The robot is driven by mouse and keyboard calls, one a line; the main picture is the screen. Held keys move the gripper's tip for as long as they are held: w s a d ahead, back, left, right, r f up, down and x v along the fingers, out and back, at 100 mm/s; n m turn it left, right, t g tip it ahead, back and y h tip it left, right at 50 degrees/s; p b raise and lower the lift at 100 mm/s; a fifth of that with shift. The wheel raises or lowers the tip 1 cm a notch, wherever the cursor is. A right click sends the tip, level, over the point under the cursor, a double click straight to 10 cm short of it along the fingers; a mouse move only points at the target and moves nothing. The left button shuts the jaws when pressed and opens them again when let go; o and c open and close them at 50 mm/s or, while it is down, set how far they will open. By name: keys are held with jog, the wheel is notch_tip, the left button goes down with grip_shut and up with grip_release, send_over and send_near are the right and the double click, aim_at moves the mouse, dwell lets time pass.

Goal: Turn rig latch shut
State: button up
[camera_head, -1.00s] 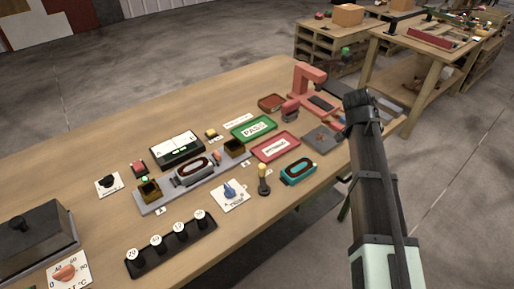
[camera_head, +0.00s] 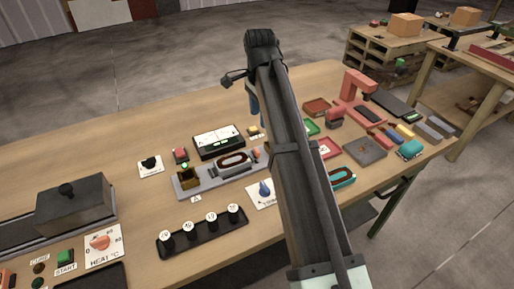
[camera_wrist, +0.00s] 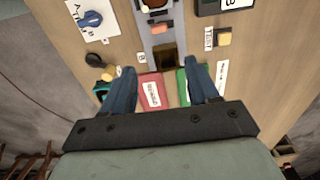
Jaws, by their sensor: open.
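The grey rig (camera_head: 208,184) lies along the middle of the bench. It carries a brass-coloured pocket (camera_head: 187,178), a seat with a dark red oval ring (camera_head: 233,160) and a small orange piece (camera_head: 257,153), which may be the latch. In the wrist view the orange piece (camera_wrist: 162,28) sits between the oval and a second brass pocket (camera_wrist: 163,55). My gripper (camera_wrist: 163,84) is open and empty above the bench, beyond that pocket from the orange piece. In the head view my arm hides the rig's right end; part of my gripper (camera_head: 254,104) shows.
A blue knob on a white card (camera_wrist: 92,18) and a dark lever with a tan knob (camera_wrist: 108,73) stand beside the rig. A red tray (camera_wrist: 150,90) and a green tray (camera_wrist: 188,88) lie below my gripper. A yellow TEST button (camera_wrist: 224,37) is at right.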

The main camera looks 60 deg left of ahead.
aim_at(257, 150)
jog(key=f, duration=0.9)
jog(key=s+f, duration=0.1)
jog(key=f, duration=0.3)
jog(key=shift+a+f, duration=0.1)
jog(key=shift+f, duration=0.3)
jog(key=shift+c, duration=0.2)
jog(key=c, duration=1)
